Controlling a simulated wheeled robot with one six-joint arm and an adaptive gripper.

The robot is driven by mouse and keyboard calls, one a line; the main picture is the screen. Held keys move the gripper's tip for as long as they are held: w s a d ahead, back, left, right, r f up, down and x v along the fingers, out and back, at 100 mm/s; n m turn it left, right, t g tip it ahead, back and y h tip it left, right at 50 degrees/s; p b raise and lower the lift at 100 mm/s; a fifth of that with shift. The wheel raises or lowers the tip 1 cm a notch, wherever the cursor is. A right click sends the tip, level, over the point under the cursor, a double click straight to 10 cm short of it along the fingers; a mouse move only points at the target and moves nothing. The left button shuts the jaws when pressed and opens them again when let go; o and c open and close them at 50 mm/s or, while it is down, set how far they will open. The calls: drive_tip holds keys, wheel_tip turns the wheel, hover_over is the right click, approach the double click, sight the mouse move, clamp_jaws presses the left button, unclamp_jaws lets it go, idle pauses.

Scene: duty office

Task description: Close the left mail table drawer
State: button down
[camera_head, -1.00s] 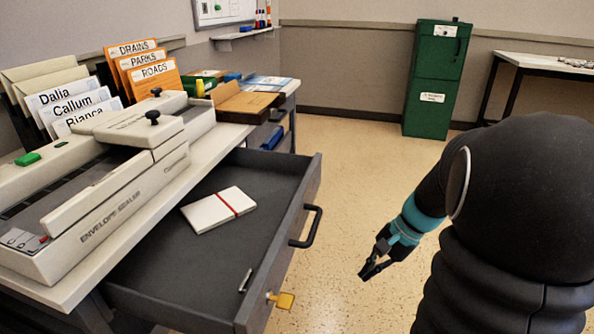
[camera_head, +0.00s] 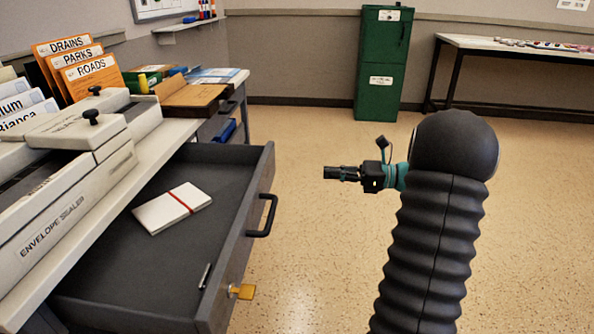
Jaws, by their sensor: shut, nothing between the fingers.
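The left mail table drawer (camera_head: 110,275) is pulled open below the tabletop, at the lower left. Its front carries a black bar handle (camera_head: 265,216) and a yellow tagged key (camera_head: 242,291). Inside lie a white bundle with a red band (camera_head: 172,208) and a small pen-like item (camera_head: 205,276). My gripper (camera_head: 328,172) is shut and empty. It points left in the air, to the right of the drawer front and apart from the handle.
An envelope sealer (camera_head: 60,205) and orange file folders (camera_head: 75,65) stand on the mail table (camera_head: 150,165). A green cabinet (camera_head: 382,65) and another table (camera_head: 510,44) stand at the back. The floor between is clear.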

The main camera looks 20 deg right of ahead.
sight(268, 170)
drive_tip(key=x, duration=1.3)
drive_tip(key=shift+w+a, duration=0.15)
drive_tip(key=shift+a, duration=0.15)
drive_tip(key=shift+a, duration=0.1)
